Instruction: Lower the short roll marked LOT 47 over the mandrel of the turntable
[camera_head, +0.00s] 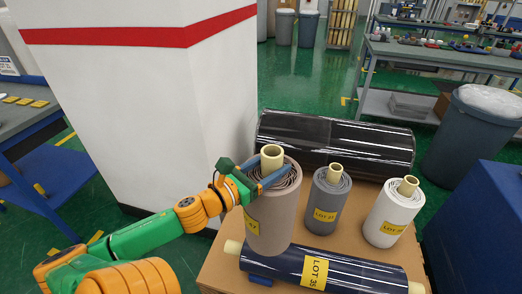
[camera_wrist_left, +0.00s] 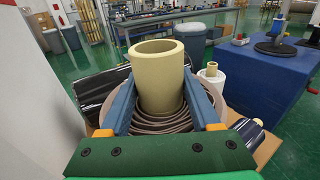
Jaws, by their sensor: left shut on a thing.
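My left gripper (camera_head: 270,172) is shut on the pale yellow core of a tan-brown roll (camera_head: 272,220), which stands upright. In the left wrist view, the two blue fingers lie on either side of this core (camera_wrist_left: 158,75). In the left wrist view, the turntable (camera_wrist_left: 276,48), a dark disc with an upright post, stands on a blue table. My right gripper is not in view.
A grey roll (camera_head: 325,205) and a white roll (camera_head: 393,215) stand upright to the right. A navy roll (camera_head: 345,277) marked LOT 35 lies in front, and a black wrapped roll (camera_head: 340,140) lies behind. A white pillar (camera_head: 130,110) rises at left. A grey bin (camera_head: 475,135) stands at right.

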